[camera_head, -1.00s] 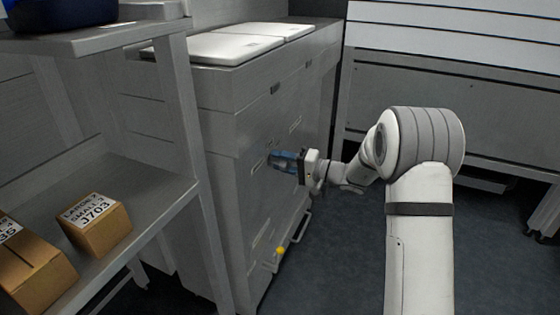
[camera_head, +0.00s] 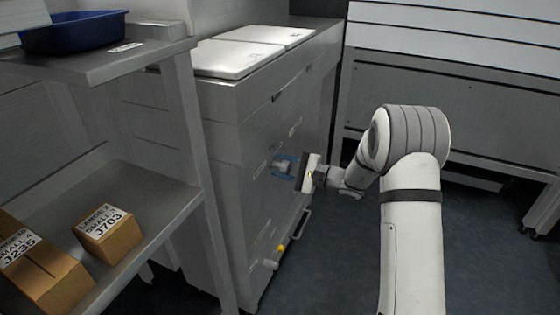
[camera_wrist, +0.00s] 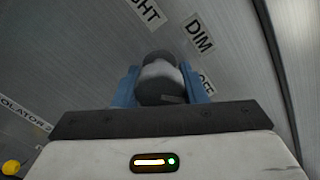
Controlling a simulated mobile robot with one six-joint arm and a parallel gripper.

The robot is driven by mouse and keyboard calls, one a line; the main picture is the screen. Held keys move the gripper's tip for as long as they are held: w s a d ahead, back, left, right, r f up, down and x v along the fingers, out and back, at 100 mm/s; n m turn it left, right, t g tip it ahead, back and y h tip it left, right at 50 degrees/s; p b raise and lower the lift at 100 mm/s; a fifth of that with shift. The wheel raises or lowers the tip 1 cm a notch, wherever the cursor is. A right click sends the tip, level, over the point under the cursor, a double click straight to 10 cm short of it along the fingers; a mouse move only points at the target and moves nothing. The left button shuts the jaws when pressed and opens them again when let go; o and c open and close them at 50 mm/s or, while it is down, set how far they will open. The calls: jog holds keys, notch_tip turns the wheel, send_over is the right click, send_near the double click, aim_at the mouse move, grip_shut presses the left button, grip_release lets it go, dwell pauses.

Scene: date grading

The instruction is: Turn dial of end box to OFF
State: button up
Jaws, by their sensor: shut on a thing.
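The end box (camera_head: 240,125) is a grey metal cabinet left of my arm. Its dial (camera_wrist: 160,80) is a grey knob on the cabinet face, seen in the wrist view between my blue fingers. My gripper (camera_head: 285,165) is shut on the dial; it fills the wrist view's middle (camera_wrist: 162,88). Labels around the dial read DIM (camera_wrist: 199,34) at upper right, OFF (camera_wrist: 206,85) at right, partly covered by a finger, and one ending in "HT" (camera_wrist: 147,12) at the top. Which label the dial points to I cannot tell.
A shelf (camera_head: 165,205) with cardboard boxes (camera_head: 108,232) and a blue tray (camera_head: 75,35) stands at left. White lids (camera_head: 235,60) lie on the cabinet. A yellow knob (camera_head: 281,248) and a handle (camera_head: 300,224) are low on its face. Floor (camera_head: 340,265) beside my arm is clear.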

aim_at(290, 167)
jog(key=shift+d+m+p, duration=0.15)
jog(key=shift+m+p, duration=0.35)
jog(key=shift+m, duration=0.4)
jog(key=o, duration=1)
jog(key=p+v, duration=0.1)
jog(key=v, duration=0.6)
jog(key=shift+s+d+r+p, duration=0.1)
jog(key=shift+d+p, duration=0.2)
jog(key=shift+p, duration=0.05)
